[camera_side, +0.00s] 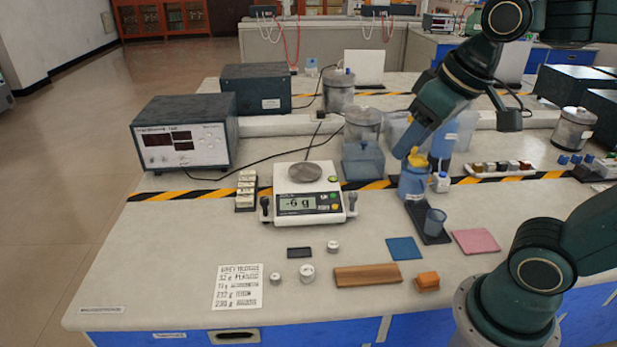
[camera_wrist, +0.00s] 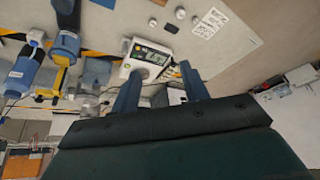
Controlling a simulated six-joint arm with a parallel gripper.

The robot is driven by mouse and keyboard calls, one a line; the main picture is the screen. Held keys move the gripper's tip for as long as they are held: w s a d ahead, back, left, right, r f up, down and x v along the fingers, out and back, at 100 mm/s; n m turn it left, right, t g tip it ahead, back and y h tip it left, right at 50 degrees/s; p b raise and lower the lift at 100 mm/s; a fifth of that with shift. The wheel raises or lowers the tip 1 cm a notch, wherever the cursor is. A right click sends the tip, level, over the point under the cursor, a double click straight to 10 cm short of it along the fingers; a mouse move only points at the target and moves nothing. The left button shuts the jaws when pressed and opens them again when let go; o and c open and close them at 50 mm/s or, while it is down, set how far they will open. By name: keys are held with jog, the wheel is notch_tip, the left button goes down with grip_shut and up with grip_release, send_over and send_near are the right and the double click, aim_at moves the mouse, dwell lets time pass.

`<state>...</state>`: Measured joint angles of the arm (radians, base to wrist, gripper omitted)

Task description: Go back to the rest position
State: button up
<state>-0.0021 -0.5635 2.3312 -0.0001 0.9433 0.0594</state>
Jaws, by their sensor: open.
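My gripper (camera_side: 407,145) hangs from the raised arm at the right of the side view, over the back half of the bench. In the side view its tips appear close to a blue bottle with a yellow top (camera_side: 413,181); I cannot tell the gap in depth. In the wrist view the two fingers of my gripper (camera_wrist: 160,84) stand wide apart with nothing held between them. The balance (camera_wrist: 152,55) shows beyond the fingers there, and the blue bottle (camera_wrist: 66,45) lies well to their left.
The balance (camera_side: 308,203) stands mid-bench with a weighing pan. Several small weights, a wooden block (camera_side: 367,275), an orange block (camera_side: 427,281) and coloured pads lie in front. A grey instrument (camera_side: 185,135) stands at left.

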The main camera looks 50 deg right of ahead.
jog(key=shift+n+t, duration=0.3)
jog(key=s+f, duration=0.1)
jog(key=s, duration=0.2)
jog(key=s+f, duration=0.1)
jog(key=shift+s+f, duration=0.35)
